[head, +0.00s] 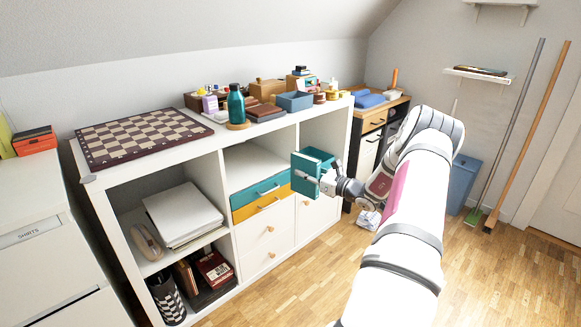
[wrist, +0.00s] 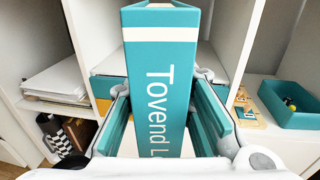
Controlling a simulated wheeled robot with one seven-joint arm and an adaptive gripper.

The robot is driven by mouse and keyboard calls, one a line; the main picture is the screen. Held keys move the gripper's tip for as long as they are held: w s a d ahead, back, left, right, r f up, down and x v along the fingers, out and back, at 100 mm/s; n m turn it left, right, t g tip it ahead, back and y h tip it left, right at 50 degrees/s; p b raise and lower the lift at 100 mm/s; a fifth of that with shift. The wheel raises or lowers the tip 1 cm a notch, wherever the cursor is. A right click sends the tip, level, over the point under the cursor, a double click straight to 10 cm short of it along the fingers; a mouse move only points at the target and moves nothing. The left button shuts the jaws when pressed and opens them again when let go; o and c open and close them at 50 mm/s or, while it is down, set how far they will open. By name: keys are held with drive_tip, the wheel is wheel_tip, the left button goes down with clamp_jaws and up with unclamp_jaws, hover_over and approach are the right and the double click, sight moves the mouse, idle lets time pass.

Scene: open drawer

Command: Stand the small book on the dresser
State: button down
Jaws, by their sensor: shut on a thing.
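A teal book with a white stripe and the lettering "Tovend L" (wrist: 160,75) fills the middle of the wrist view, upright between the fingers. My gripper (wrist: 160,100) is shut on it; the fingers lie along its two sides. In the head view my gripper (head: 326,182) holds the teal book (head: 305,182) in front of the white cube shelf, near its right-hand compartments. The book's lower end is hidden in the wrist view. A white chest of drawers labelled "SHIRTS" (head: 40,240), which looks like the dresser, stands at the far left, with its top partly visible.
The white shelf (head: 100,190) carries a chessboard (head: 140,135), a teal bottle (head: 236,103) and several boxes. A teal tray (wrist: 290,118) sits in a compartment. An orange box (head: 34,142) stands on the chest. The wooden floor (head: 300,290) in front is clear.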

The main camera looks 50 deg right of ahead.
drive_tip(key=shift+s, duration=0.4)
